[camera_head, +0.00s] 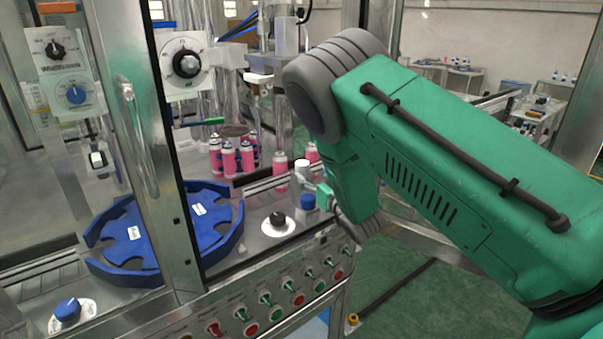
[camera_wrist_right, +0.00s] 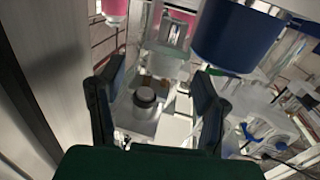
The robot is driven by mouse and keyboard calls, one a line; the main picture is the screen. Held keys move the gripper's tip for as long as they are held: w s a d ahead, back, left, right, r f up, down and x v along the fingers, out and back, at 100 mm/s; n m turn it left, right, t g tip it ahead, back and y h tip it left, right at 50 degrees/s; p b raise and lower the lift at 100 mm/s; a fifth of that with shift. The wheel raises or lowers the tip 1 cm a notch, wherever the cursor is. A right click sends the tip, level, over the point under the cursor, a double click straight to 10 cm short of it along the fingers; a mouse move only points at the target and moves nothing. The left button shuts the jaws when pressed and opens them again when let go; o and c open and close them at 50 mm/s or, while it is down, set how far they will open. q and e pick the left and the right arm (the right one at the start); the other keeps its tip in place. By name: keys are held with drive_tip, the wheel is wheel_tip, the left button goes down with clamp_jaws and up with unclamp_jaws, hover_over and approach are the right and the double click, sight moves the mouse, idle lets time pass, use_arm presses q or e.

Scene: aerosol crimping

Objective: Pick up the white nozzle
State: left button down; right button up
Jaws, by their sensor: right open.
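A small white piece (camera_head: 302,165), which looks like the white nozzle, stands upright behind the machine's front ledge, just left of my right gripper. My right gripper (camera_head: 332,198) points down and left beside it, partly hidden behind my green arm. In the right wrist view, the two dark fingers of the right gripper (camera_wrist_right: 157,76) are spread apart with nothing held. A round grey-white knob-like piece (camera_wrist_right: 145,97) shows between and beyond them; I cannot tell whether it is the nozzle. My left gripper is out of view.
Pink cans (camera_head: 229,160) stand behind. Buttons (camera_head: 265,298) line the front panel.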

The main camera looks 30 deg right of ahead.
sight(306, 171)
drive_tip(key=w+p, duration=0.1)
drive_tip(key=w, duration=0.4)
clamp_jaws()
drive_tip(key=shift+w+r, duration=0.1)
wheel_tip(306, 171, up, 10)
drive_tip(key=shift+f+b, duration=0.1)
drive_tip(key=shift+b, duration=0.35)
idle(0.4)
